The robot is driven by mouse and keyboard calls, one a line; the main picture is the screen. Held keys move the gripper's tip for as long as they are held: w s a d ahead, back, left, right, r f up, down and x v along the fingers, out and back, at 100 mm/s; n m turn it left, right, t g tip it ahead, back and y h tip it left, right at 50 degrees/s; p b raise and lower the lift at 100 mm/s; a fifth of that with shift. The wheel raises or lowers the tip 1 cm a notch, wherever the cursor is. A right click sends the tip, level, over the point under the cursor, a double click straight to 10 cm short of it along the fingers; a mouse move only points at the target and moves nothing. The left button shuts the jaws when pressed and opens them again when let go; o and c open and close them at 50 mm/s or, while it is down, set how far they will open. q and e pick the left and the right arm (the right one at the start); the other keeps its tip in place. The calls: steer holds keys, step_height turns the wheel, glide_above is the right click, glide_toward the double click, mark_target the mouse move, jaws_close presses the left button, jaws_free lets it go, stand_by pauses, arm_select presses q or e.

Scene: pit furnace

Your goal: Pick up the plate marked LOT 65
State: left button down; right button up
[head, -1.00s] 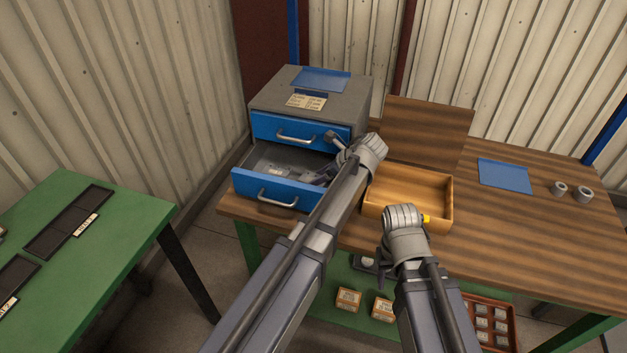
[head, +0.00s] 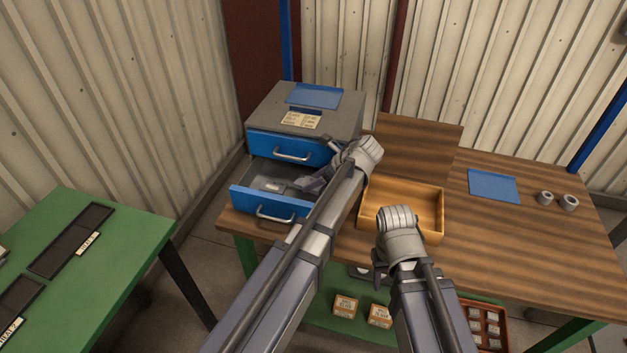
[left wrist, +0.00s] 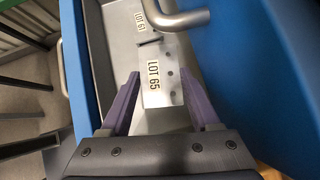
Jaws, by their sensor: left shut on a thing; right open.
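The plate marked LOT 65 (left wrist: 160,78) is a small grey metal plate with a white label, in the left wrist view. My left gripper (left wrist: 162,100) has its purple fingers on either side of it and is shut on it. A plate marked LOT 61 (left wrist: 143,22) lies just beyond, close to its far end. In the head view, my left gripper (head: 312,184) is inside the open lower blue drawer (head: 270,203), partly hidden by my arm. My right gripper (head: 379,275) is open, low in front of the bench; its fingertips are mostly hidden.
The grey cabinet (head: 340,112) has its upper blue drawer (head: 285,147) shut above the open one. A wooden tray (head: 438,215) stands right of the cabinet on the bench (head: 540,235). A green table (head: 110,270) is at left. Small boxes (head: 345,306) sit below.

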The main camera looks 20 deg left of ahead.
arm_select(q)
steer(key=shift+r+p, duration=0.6)
steer(key=shift+r, duration=0.15)
arm_select(e)
steer(key=shift+a+r, duration=0.1)
steer(key=shift+r, duration=0.65)
arm_select(q)
steer(key=shift+r, duration=0.1)
arm_select(e)
steer(key=shift+r, duration=0.1)
